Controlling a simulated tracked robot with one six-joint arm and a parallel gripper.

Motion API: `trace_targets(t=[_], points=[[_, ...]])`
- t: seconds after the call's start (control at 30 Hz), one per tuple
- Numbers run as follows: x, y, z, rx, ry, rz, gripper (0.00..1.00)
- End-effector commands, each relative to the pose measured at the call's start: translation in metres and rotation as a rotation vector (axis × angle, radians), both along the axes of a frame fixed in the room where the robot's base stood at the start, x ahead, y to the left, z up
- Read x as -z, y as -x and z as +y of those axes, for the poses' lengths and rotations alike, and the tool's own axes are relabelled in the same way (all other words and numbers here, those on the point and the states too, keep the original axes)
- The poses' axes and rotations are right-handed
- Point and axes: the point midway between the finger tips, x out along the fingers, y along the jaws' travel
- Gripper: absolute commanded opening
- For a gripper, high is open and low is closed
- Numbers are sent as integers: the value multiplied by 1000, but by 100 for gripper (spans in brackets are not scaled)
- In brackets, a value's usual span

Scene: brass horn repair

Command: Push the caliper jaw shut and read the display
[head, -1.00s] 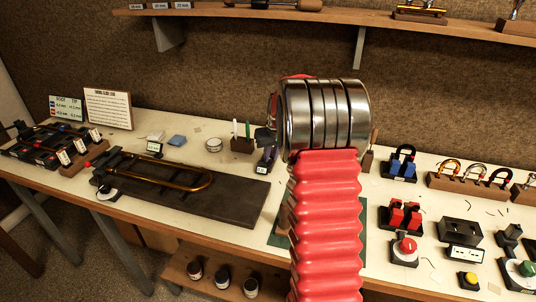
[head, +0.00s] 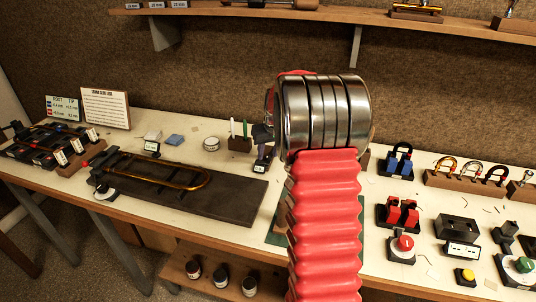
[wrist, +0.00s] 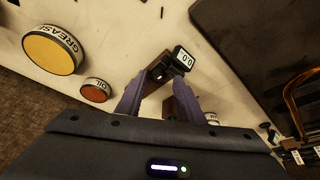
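The caliper's small display (wrist: 183,58) shows in the wrist view just beyond my fingertips and appears to read 0.0. Its dark body lies close to the fingertips, and the jaws cannot be made out. The display also shows in the head view (head: 260,168), on the bench left of my red arm sleeve. My gripper (wrist: 162,80) has two purple-grey fingers standing apart, with a brown block showing between or beyond them. I cannot tell whether either finger touches the caliper. In the head view the arm hides most of the gripper.
A pen holder (head: 240,144) stands behind the caliper. Grease (wrist: 52,50) and oil (wrist: 96,90) jars show in the wrist view. Padlock-like shackles (head: 398,160) and knobs crowd the right.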

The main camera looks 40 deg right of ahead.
Motion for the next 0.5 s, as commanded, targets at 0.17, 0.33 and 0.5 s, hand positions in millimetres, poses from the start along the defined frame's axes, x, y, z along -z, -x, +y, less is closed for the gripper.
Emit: trace_targets(t=[0.17,0.33,0.5], points=[[-27,9,3,0,3,-4,34],[-54,20,6,2,3,-3,34],[-82,31,10,2,3,-3,34]])
